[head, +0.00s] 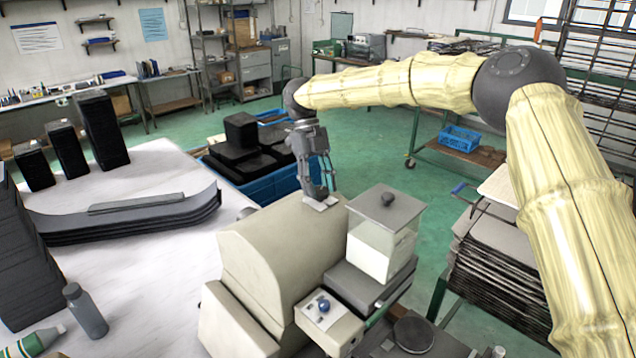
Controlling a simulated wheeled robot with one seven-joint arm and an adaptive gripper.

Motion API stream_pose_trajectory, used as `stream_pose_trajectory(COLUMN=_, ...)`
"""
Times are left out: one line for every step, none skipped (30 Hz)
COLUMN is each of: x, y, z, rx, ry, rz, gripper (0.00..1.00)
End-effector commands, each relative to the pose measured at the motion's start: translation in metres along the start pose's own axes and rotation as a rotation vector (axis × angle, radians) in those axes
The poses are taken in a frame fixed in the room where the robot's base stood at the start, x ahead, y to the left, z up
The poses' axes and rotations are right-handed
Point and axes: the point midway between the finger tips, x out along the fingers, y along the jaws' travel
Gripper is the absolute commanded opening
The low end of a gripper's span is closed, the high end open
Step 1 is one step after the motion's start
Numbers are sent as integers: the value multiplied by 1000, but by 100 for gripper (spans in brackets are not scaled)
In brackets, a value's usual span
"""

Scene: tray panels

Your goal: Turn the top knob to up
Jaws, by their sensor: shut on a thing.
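My gripper (321,192) points down at a small pale plate (322,204) at the far top edge of the beige machine (275,245). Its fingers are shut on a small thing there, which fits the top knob. The fingers hide that knob, so its direction cannot be told. A blue knob (323,304) sits lower and nearer, on a pale control panel (338,316) at the machine's front. It stands free of my gripper.
A clear box with a grey lid (402,211) and black handle stands close right of my gripper. A blue crate (262,190) with black blocks stands behind. The white table (130,265) at left holds curved dark panels (120,218) and bottles. Green floor (370,140) is open beyond.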

Motion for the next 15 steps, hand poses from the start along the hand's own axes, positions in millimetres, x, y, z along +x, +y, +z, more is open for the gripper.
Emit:
stream_pose_trajectory(x=5, y=0, z=0, rx=37, ry=8, rz=19, gripper=17)
stream_pose_trajectory(x=5, y=0, z=0, rx=64, ry=8, rz=29, gripper=17)
stream_pose_trajectory(x=5, y=-1, z=0, rx=99, ry=8, rz=43, gripper=17)
stream_pose_trajectory(x=5, y=-1, z=0, rx=126, ry=8, rz=54, gripper=17)
stream_pose_trajectory(x=5, y=-2, z=0, rx=152, ry=8, rz=65, gripper=17)
stream_pose_trajectory(x=5, y=-2, z=0, rx=187, ry=8, rz=80, gripper=17)
stream_pose_trajectory(x=5, y=-2, z=0, rx=213, ry=8, rz=91, gripper=17)
stream_pose_trajectory(x=5, y=-2, z=0, rx=239, ry=8, rz=101, gripper=17)
stream_pose_trajectory(x=5, y=-2, z=0, rx=274, ry=8, rz=115, gripper=17)
stream_pose_trajectory(x=5, y=-2, z=-1, rx=300, ry=8, rz=126, gripper=17)
stream_pose_trajectory(x=5, y=-3, z=-1, rx=327, ry=8, rz=138, gripper=17)
stream_pose_trajectory(x=5, y=-3, z=-1, rx=362, ry=8, rz=152, gripper=17)
stream_pose_trajectory(x=5, y=-3, z=-1, rx=388, ry=7, rz=163, gripper=17)
stream_pose_trajectory(x=5, y=-4, z=-1, rx=415, ry=8, rz=173, gripper=17)
stream_pose_trajectory(x=5, y=-4, z=-1, rx=450, ry=8, rz=187, gripper=17)
